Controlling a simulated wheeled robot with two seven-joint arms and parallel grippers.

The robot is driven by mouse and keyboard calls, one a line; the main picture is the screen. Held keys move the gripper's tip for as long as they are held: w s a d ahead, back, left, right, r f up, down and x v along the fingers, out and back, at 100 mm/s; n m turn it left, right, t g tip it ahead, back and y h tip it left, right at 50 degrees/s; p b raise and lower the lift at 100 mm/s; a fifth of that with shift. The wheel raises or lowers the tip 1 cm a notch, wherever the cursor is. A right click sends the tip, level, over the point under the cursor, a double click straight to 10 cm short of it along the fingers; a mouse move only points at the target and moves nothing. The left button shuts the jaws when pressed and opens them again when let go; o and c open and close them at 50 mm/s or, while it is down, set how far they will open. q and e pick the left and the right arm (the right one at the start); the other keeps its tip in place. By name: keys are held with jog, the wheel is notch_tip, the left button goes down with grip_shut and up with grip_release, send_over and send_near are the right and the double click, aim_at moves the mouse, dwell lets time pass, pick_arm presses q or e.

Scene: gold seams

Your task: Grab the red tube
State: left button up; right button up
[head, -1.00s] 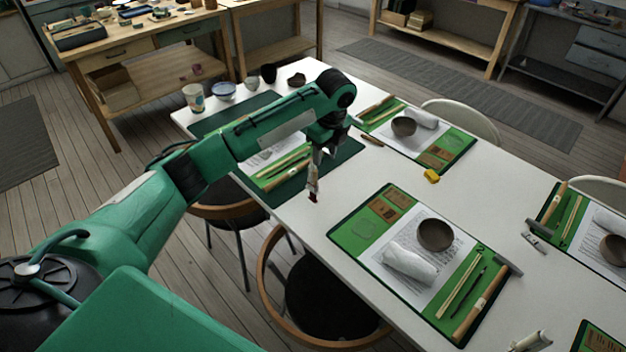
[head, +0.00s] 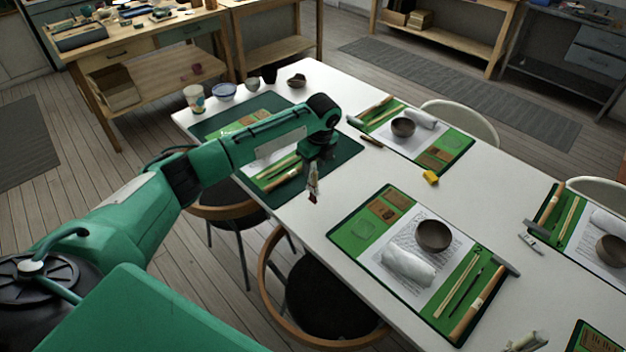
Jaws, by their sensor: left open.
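A small pale tube with a dark red end (head: 313,190) is on the white table, near its front edge. I cannot tell whether it lies flat or stands. My left gripper (head: 314,165) points down at the far end of the tube, partly covering it. Its jaws are open, but the fingers are small and hard to separate from the tube. My right gripper is not in view.
The white table (head: 300,222) has bare room around the tube. Green place mats with bowls, cloth rolls and sticks lie around it, the nearest mat (head: 352,238) to the right. A yellow block (head: 431,177) lies farther right. Chairs stand at the front edge.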

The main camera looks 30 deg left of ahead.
aim_at(313, 185)
pick_arm(q)
jog(key=f, duration=0.2)
jog(key=shift+s+a+f, duration=0.15)
jog(key=shift+a+f, duration=0.15)
jog(key=shift+f, duration=0.5)
grip_shut()
